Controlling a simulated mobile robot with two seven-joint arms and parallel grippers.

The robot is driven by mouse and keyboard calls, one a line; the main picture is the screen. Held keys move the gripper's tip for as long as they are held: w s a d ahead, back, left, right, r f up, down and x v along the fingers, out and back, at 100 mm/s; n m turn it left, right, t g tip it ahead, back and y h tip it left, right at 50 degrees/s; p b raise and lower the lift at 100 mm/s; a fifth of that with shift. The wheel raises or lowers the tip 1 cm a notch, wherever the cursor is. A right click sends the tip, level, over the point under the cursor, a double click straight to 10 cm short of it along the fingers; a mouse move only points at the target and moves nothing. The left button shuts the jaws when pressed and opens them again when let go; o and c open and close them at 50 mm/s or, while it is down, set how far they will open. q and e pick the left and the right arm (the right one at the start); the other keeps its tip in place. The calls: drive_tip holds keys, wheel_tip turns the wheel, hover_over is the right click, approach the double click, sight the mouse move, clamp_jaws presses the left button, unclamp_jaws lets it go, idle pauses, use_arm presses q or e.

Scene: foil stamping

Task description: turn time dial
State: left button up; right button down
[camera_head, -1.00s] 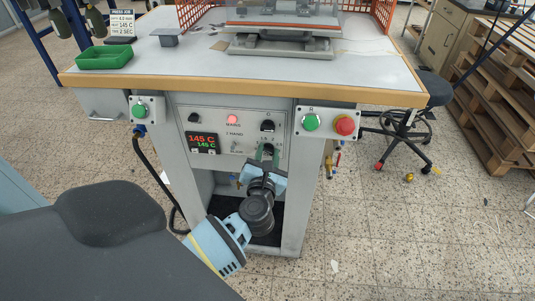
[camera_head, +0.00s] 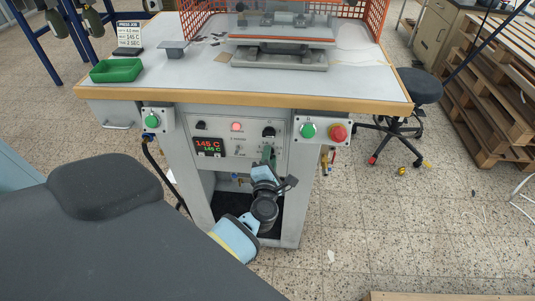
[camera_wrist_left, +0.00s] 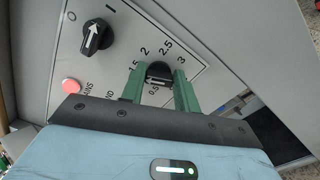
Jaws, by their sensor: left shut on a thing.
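The time dial (camera_wrist_left: 159,73) is a black knob with a scale around it; 1.5, 2, 2.5, 3 and 0.5 are readable in the left wrist view. A white mark lies along its lower edge, near 0.5. My left gripper (camera_wrist_left: 159,88) has its green fingers shut on the dial, one on each side. In the head view my left gripper (camera_head: 267,154) reaches up to the lower right of the control panel (camera_head: 225,142). Its fingers hide most of the dial there. My right gripper is not in view.
A black 0/I switch (camera_wrist_left: 97,37) and a red lamp (camera_wrist_left: 71,86) are near the dial. A green button (camera_head: 308,130) and a red button (camera_head: 338,132) sit to the right. The red display (camera_head: 208,144) reads 145 C. The press table's edge (camera_head: 250,103) overhangs the panel.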

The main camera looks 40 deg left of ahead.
use_arm(q)
drive_tip(key=m+p, duration=0.3)
drive_tip(key=m, duration=0.6)
drive_tip(key=shift+f, duration=0.2)
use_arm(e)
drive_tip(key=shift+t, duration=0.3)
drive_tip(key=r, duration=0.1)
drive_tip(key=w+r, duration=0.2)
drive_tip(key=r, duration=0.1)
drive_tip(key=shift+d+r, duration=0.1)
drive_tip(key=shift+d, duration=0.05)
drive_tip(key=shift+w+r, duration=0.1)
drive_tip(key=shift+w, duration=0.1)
use_arm(q)
drive_tip(key=o, duration=1)
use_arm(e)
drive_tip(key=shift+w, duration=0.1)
use_arm(q)
drive_tip(key=shift+s+d, duration=0.1)
